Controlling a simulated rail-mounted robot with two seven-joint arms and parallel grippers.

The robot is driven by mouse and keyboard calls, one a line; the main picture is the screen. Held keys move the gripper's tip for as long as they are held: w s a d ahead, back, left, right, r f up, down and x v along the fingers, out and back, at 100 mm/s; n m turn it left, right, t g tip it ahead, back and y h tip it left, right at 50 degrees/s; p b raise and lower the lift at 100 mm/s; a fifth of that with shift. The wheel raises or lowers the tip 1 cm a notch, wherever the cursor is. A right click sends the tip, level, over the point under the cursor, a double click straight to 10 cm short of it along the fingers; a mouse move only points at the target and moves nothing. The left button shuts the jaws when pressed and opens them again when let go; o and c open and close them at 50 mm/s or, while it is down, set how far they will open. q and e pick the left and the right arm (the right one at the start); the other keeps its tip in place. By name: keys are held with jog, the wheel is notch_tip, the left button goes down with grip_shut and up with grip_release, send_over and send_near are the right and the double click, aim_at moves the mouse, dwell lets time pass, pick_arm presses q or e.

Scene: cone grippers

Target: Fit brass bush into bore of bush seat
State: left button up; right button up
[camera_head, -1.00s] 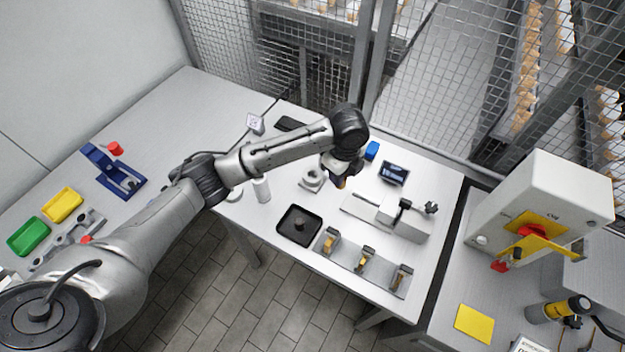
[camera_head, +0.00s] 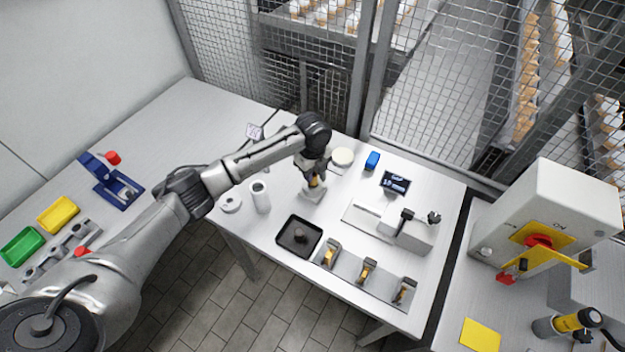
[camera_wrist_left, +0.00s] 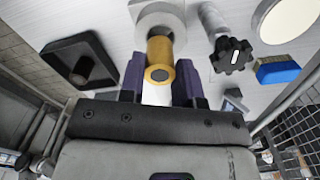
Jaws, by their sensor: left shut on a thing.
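The brass bush (camera_wrist_left: 160,58) is held between the two dark fingers of my left gripper (camera_wrist_left: 160,80) in the left wrist view. In the head view, my left gripper (camera_head: 315,178) is over the grey bush seat (camera_head: 312,195), with a bit of brass showing at the fingers. The bush seat (camera_wrist_left: 158,12) shows just beyond the bush in the wrist view. The bush's far end reaches the seat's round mouth or covers it. I cannot tell whether it is inside the bore. My right gripper is not in view.
A black tray (camera_head: 283,243) and a rack with several brass-coloured pieces (camera_head: 367,272) stand in front. A white cylinder (camera_head: 261,196) is at left. A grey fixture with a black knob (camera_head: 400,225), a small display (camera_head: 396,183) and a blue block (camera_head: 372,161) are at right.

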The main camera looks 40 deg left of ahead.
pick_arm(q)
jog(key=shift+f+b, duration=0.3)
jog(key=shift+f, duration=1.7)
jog(key=shift+f, duration=0.15)
jog(key=shift+f, duration=0.1)
jog(key=shift+s+a+f, duration=0.2)
jog(key=shift+f, duration=0.5)
jog(key=o, duration=0.7)
jog(key=shift+w, duration=0.1)
jog(key=shift+o, duration=0.6)
jog(key=shift+w+d, duration=0.1)
jog(key=shift+w, duration=0.15)
jog(key=shift+o, duration=1.1)
jog(key=shift+s, duration=0.1)
jog(key=shift+r, duration=0.4)
notch_tip(320, 180, up, 13)
jog(key=shift+r+p, duration=0.1)
jog(key=shift+p, duration=0.7)
